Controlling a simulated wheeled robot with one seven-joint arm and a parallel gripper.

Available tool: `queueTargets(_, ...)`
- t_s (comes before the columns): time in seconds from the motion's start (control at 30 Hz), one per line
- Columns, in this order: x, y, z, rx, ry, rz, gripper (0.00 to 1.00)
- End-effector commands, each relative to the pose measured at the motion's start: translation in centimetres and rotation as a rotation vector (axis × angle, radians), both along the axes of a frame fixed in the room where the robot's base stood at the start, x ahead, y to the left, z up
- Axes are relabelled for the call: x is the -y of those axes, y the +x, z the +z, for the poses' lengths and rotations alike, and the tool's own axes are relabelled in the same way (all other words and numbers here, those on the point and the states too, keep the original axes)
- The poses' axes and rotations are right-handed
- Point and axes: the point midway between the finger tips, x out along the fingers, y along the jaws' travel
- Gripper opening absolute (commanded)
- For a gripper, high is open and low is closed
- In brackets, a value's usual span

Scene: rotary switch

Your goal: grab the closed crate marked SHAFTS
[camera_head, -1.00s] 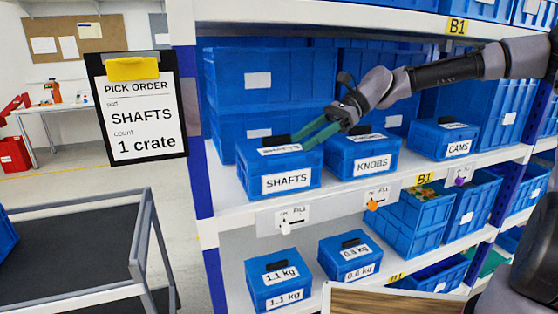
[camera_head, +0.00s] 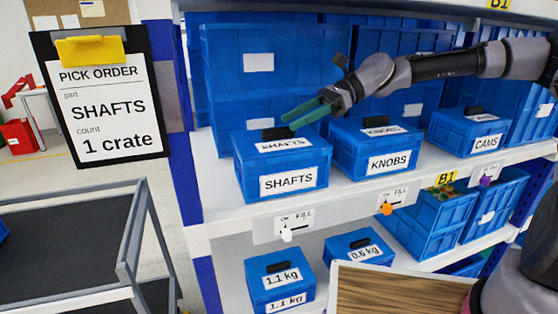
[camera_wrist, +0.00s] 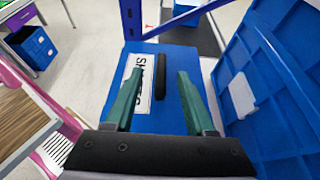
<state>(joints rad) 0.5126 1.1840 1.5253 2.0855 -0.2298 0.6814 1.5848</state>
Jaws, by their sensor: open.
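The closed blue crate marked SHAFTS (camera_head: 281,163) stands on the upper shelf at the left end. It has a white label on its front, another on its lid and a black handle (camera_head: 277,133) on top. My gripper (camera_head: 304,116) is at the right rear of this crate, its green fingers pointing left toward the handle. In the wrist view the open fingers (camera_wrist: 155,88) lie to either side of the handle (camera_wrist: 161,76), which stands a little ahead between them. The crate (camera_wrist: 155,58) shows below the fingers. I cannot tell the exact height gap.
The KNOBS crate (camera_head: 375,149) and CAMS crate (camera_head: 468,131) stand to the right. Large blue bins (camera_head: 270,72) rise close behind. A blue shelf post (camera_head: 184,180) is at the left, near the pick order sheet (camera_head: 100,97). A cart (camera_head: 75,240) stands lower left.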

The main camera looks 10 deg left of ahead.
Motion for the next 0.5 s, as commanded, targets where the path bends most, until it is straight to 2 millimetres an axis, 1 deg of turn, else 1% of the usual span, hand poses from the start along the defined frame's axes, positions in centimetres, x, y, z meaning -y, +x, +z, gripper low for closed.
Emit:
queueTargets(0.2,-2.5,-1.3,-1.7,-0.001,0.002,0.005,0.55)
queueTargets(0.3,-3.4,-1.9,-2.2,-0.001,0.001,0.003,0.55)
queueTargets(0.5,-3.8,-2.0,-2.4,0.000,0.001,-0.001,0.55)
